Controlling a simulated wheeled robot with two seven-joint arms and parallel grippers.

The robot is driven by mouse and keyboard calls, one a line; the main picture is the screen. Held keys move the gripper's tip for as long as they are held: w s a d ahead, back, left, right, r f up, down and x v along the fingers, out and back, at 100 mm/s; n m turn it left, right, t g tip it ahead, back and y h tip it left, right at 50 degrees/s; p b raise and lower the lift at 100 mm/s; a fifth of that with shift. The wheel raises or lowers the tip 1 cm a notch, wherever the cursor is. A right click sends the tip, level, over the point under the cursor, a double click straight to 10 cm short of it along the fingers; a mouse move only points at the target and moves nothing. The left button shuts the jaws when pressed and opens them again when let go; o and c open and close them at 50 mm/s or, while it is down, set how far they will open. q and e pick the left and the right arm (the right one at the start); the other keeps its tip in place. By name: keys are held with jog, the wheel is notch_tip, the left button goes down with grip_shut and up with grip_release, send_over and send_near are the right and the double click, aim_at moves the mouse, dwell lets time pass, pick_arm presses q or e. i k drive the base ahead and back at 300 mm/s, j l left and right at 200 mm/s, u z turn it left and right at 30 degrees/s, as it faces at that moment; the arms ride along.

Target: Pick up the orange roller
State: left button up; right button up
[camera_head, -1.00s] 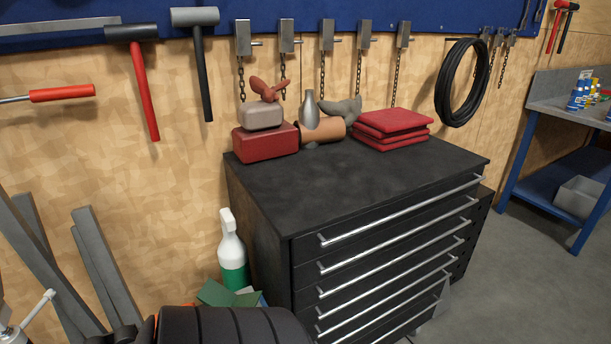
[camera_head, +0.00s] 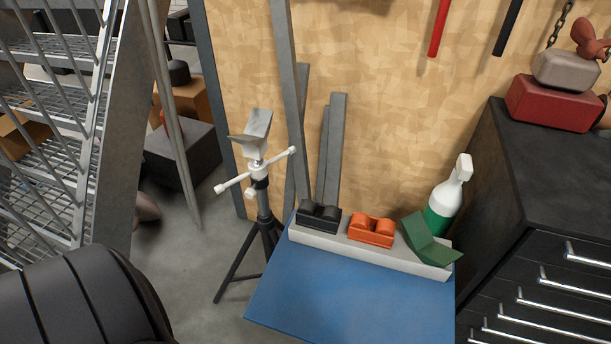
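The orange roller (camera_head: 371,230) sits on a pale grey ledge (camera_head: 395,258) along the back edge of a blue-topped table (camera_head: 350,300). A black roller piece (camera_head: 318,216) is to its left and a green V-shaped piece (camera_head: 428,240) is to its right on the same ledge. Nothing holds the orange roller. Neither of my grippers shows in the head view.
A tripod stand (camera_head: 262,190) with a V-shaped head is left of the table. A white and green spray bottle (camera_head: 447,200) stands behind the green piece. The blue top is clear.

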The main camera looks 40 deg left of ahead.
aim_at(369, 237)
jog(key=u, duration=0.75)
jog(key=j+z, duration=0.2)
jog(key=k+j+z, duration=0.2)
jog(key=j, duration=0.15)
jog(key=i, duration=0.1)
